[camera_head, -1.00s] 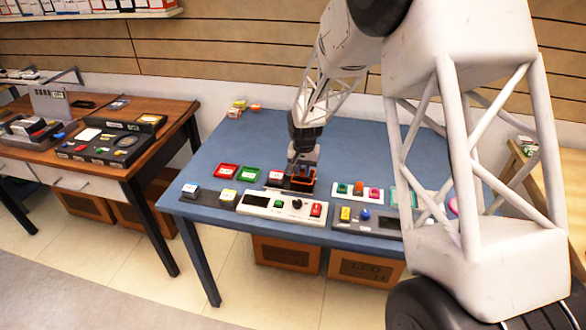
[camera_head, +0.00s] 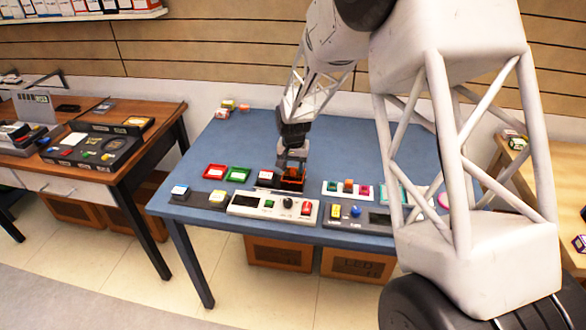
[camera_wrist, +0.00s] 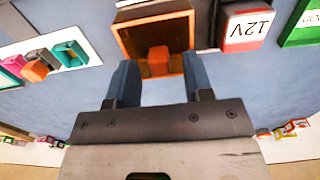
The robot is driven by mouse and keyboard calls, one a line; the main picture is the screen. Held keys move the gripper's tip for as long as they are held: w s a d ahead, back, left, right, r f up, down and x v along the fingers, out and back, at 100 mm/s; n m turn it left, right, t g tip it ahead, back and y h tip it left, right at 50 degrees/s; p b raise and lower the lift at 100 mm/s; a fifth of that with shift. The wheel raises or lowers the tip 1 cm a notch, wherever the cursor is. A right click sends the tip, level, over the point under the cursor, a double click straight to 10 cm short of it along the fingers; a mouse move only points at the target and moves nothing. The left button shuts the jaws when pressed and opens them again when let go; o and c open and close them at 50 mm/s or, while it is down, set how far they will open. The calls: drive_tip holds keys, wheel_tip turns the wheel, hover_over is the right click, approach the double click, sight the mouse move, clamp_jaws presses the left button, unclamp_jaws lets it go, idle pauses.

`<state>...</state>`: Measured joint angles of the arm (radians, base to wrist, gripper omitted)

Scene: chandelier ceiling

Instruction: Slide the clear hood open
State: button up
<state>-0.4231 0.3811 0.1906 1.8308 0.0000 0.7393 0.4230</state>
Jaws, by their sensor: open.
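A dark box with an orange see-through hood (camera_head: 293,174) sits on the blue table, behind the white control panel. In the wrist view the hood (camera_wrist: 128,38) shows as an orange-edged frame, with an orange block (camera_wrist: 158,62) at its near side. My gripper (camera_head: 292,162) is right at the box, pointing down. In the wrist view my gripper (camera_wrist: 158,84) is open, one blue-grey finger on each side of the orange block. I cannot tell whether the fingers touch the hood. In the head view the gripper hides part of the box.
The white panel (camera_head: 274,207) with a knob and buttons lies in front. Red (camera_head: 215,171) and green (camera_head: 238,174) trays are to the left.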

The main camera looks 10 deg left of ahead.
sight(293, 169)
drive_tip(key=shift+r, duration=3.35)
drive_tip(key=shift+r, duration=2.5)
clamp_jaws()
